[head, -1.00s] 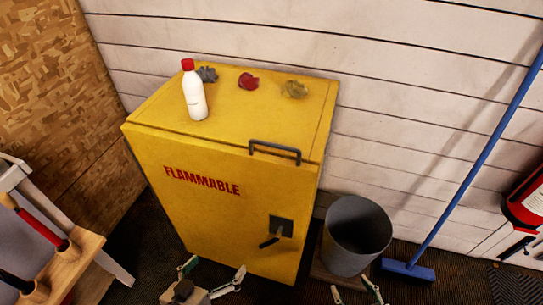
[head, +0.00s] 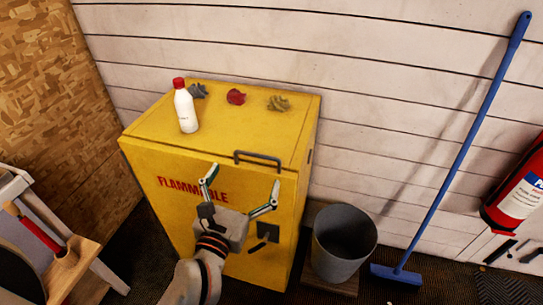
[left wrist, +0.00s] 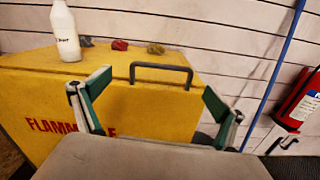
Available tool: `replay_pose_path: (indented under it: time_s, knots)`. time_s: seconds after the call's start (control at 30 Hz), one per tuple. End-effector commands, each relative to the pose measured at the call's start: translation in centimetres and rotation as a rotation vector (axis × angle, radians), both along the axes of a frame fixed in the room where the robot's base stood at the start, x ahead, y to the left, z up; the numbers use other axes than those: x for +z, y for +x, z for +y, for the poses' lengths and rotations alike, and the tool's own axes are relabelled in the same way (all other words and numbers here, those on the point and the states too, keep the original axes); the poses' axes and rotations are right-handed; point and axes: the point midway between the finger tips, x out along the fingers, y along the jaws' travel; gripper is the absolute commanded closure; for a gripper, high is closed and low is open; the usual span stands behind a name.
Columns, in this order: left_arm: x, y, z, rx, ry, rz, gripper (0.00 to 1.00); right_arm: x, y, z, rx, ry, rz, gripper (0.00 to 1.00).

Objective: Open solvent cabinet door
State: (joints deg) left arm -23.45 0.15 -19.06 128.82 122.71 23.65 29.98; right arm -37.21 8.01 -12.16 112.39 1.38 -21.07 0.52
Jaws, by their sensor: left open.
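The yellow solvent cabinet (head: 150,172) stands against the white wall with its door shut and red FLAMMABLE lettering on the front. A dark bar handle (head: 258,158) runs along the upper right of the cabinet; it also shows in the left wrist view (left wrist: 161,66). A black latch (head: 266,236) sits lower on the door, partly behind my gripper. My left gripper (head: 244,180) is open and empty in front of the door, below the bar handle. In the left wrist view, the bar handle appears between and beyond the fingers (left wrist: 155,98). My right gripper is out of view.
A grey bin (head: 343,242) stands right of the cabinet. A blue broom (head: 455,165) leans on the wall near a fire extinguisher (head: 517,190).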

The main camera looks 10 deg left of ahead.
Motion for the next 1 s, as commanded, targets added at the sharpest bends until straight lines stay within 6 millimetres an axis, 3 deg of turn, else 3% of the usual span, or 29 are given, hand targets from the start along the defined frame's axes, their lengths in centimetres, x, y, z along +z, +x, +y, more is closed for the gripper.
replay_pose_path:
  time_s: [0.23, 0.7, 1.0]
  knots:
    - [0.3, 1.2, -0.4, -0.008, -0.102, 0.019, 0.03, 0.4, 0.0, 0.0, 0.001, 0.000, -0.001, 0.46]
    - [0.3, 7.4, -0.6, -0.008, -0.098, 0.018, 0.03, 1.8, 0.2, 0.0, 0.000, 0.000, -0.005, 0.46]
    - [0.1, 8.0, -0.6, -0.009, -0.096, 0.020, 0.03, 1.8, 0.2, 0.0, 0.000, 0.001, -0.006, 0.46]
